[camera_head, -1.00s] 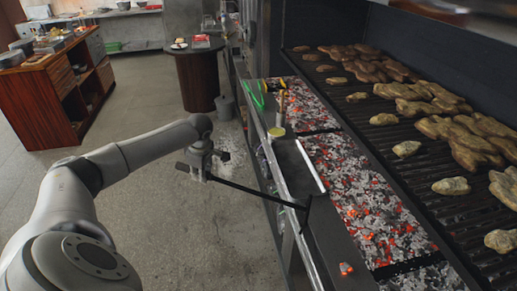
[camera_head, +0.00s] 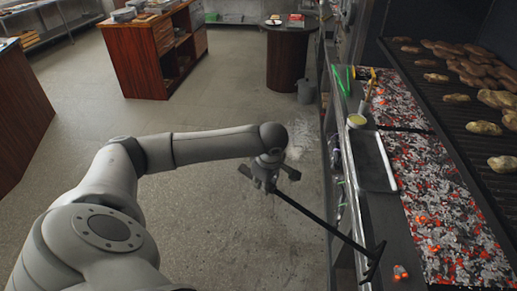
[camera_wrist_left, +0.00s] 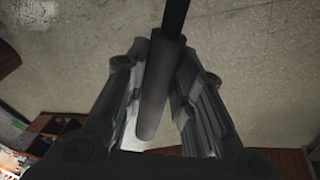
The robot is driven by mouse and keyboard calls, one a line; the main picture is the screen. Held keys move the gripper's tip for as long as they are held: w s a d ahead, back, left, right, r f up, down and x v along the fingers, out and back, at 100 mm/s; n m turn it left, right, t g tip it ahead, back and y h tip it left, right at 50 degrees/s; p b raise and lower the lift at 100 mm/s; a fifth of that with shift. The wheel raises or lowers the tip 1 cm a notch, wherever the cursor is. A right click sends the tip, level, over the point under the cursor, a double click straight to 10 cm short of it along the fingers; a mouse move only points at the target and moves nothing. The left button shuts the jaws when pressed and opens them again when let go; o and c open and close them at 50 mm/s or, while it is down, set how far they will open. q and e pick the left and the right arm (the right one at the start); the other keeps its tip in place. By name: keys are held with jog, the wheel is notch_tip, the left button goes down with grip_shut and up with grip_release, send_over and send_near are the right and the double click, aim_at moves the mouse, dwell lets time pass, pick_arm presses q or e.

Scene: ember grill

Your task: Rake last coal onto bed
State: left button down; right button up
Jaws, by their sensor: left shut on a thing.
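My left gripper (camera_head: 265,180) is shut on the handle of a black rake, out over the floor beside the grill. The rake (camera_head: 322,224) slants down to the right, and its flat angled head is over the dark ledge (camera_head: 378,212). The handle (camera_wrist_left: 160,85) also shows between the fingers in the left wrist view. One glowing coal (camera_head: 400,272) lies on the ledge, just right of the rake head and apart from it. The coal bed (camera_head: 440,205), grey with red embers, runs along the ledge's right side. My right gripper is not in view.
A dark tray (camera_head: 371,162) with a pale edge sits on the ledge, with a yellow-topped container (camera_head: 356,120) behind it. The grill grate (camera_head: 470,120) with several browned pieces of food is at the right. A round table (camera_head: 292,60) and wooden counter (camera_head: 150,55) stand behind.

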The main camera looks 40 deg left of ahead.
pick_arm(q)
jog(key=w+d+f+b, duration=0.1)
jog(key=w+d+f, duration=0.1)
jog(key=w+d, duration=0.5)
jog(key=w+d+f+b, duration=0.15)
jog(key=w+d, duration=0.25)
jog(key=d, duration=0.6)
jog(key=s+a+r+p, duration=0.2)
jog(key=a+r+p, duration=0.1)
jog(key=a, duration=0.1)
jog(key=shift+s+a+r, duration=0.15)
jog(key=shift+s+r, duration=0.1)
jog(key=shift+r, duration=0.05)
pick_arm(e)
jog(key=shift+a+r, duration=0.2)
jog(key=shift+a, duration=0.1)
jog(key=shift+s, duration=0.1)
pick_arm(q)
jog(key=shift+a, duration=0.2)
jog(key=s+a+r+b, duration=0.1)
jog(key=a+r, duration=0.2)
jog(key=a, duration=1.2)
jog(key=shift+s+a, duration=0.2)
jog(key=shift+s, duration=0.05)
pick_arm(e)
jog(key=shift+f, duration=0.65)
pick_arm(q)
jog(key=shift+d, duration=0.15)
